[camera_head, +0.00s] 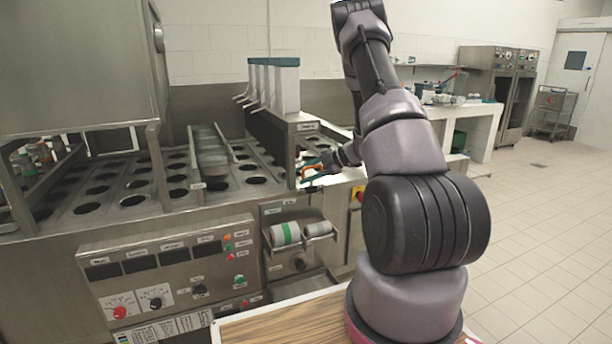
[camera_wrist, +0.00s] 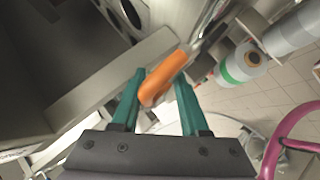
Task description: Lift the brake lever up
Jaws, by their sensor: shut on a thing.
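The brake lever shows an orange handle (camera_wrist: 166,77) in the wrist view, with a metal rod running from it to the upper right. My gripper (camera_wrist: 160,88) has its two teal fingers on either side of this handle and is shut on it. In the head view my gripper (camera_head: 318,172) is at the right end of the steel machine, near the machine's edge. A bit of the orange handle (camera_head: 312,168) shows there, and the rest is small and partly hidden by my gripper.
The steel cup machine (camera_head: 110,195) with rows of round holes fills the left. Below my gripper are rolls (camera_head: 285,235), one with a green band, also visible in the wrist view (camera_wrist: 240,64). Teal-topped dispensers (camera_head: 285,85) stand behind. The tiled floor (camera_head: 540,210) at right is clear.

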